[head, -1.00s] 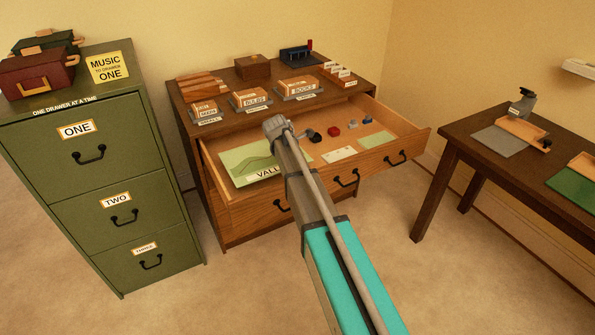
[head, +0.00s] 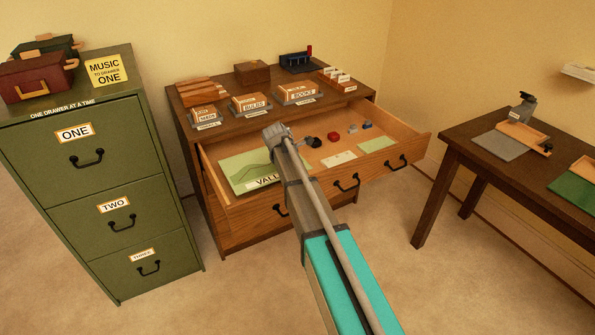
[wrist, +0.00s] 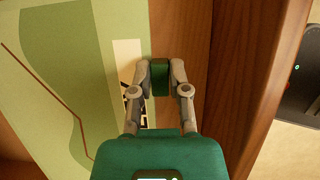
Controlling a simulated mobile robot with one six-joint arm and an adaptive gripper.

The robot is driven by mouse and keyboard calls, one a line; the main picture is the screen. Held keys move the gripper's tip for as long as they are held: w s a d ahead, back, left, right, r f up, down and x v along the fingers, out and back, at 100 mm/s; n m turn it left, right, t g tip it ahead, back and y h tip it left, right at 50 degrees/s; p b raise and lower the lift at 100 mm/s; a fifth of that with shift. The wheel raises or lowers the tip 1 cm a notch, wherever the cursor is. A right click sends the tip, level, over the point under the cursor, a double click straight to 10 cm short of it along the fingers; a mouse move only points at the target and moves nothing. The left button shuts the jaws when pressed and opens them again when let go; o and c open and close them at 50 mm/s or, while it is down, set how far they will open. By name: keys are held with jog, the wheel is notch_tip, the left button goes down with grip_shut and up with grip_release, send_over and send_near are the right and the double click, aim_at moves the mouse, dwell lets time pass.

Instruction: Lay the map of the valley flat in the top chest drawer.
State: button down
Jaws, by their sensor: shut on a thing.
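The map of the valley (head: 247,168) is a pale green sheet with a white name strip, partly hidden by my arm. It lies about level within the left part of the open top chest drawer (head: 375,176). I cannot tell whether it touches the drawer floor. My gripper (head: 278,133) is over the drawer. In the wrist view, my gripper (wrist: 160,80) is shut on a small dark green block (wrist: 160,76) at the strip edge of the map (wrist: 60,75), close to the drawer's wooden wall (wrist: 235,80).
Several small objects, including a red one (head: 333,136), and pale cards (head: 338,159) are in the drawer to the right. Labelled boxes (head: 250,103) stand on the chest top. A green filing cabinet (head: 90,185) is at left, a dark table (head: 480,150) at right.

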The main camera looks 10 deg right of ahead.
jog(key=shift+f+b, duration=2.9)
jog(key=shift+f, duration=0.2)
jog(key=c, duration=0.5)
grip_release()
jog(key=shift+c, duration=0.2)
jog(key=shift+s, duration=0.1)
